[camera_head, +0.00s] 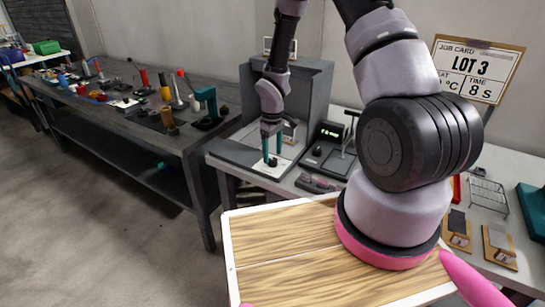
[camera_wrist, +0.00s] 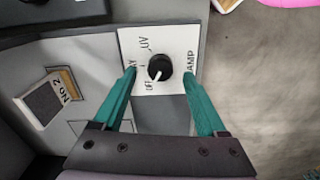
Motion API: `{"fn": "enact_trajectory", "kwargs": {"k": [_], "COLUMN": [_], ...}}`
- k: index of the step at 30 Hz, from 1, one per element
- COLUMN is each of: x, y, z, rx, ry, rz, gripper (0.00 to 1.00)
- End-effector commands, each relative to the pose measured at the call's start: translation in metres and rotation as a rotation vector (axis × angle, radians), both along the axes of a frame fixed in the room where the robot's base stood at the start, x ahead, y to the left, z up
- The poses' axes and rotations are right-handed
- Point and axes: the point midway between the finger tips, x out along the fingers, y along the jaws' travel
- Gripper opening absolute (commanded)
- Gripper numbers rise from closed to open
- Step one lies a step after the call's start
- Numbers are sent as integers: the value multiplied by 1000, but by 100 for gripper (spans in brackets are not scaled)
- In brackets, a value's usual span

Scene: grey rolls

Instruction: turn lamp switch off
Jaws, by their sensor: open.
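The lamp switch is a round black knob (camera_wrist: 160,67) on a white plate (camera_wrist: 178,42) lettered UV, OFF and LAMP; another label is partly hidden by a finger. The knob's white mark points down-left, towards the OFF lettering. My gripper (camera_wrist: 160,73) has its two teal fingers open, one on each side of the knob. A gap shows between each finger and the knob in the wrist view. In the head view my gripper (camera_head: 272,150) reaches down over the plate (camera_head: 271,166) at the front of a grey booth (camera_head: 308,85); the knob is small there.
A black-and-white block marked NO 2 (camera_wrist: 46,103) sits left of the plate in the wrist view. A device with a green display (camera_head: 330,133) stands right of my gripper. A dark bench (camera_head: 105,95) with several tools is at left.

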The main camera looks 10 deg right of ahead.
Motion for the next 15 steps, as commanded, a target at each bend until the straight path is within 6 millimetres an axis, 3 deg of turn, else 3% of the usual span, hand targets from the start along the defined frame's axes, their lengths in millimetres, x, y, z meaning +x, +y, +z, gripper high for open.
{"fn": "enact_trajectory", "kwargs": {"k": [9, 15], "x": [0, 0], "y": [0, 0], "z": [64, 84], "rx": [0, 1], "ry": [-4, -1], "rz": [-1, 0], "gripper": [74, 74]}}
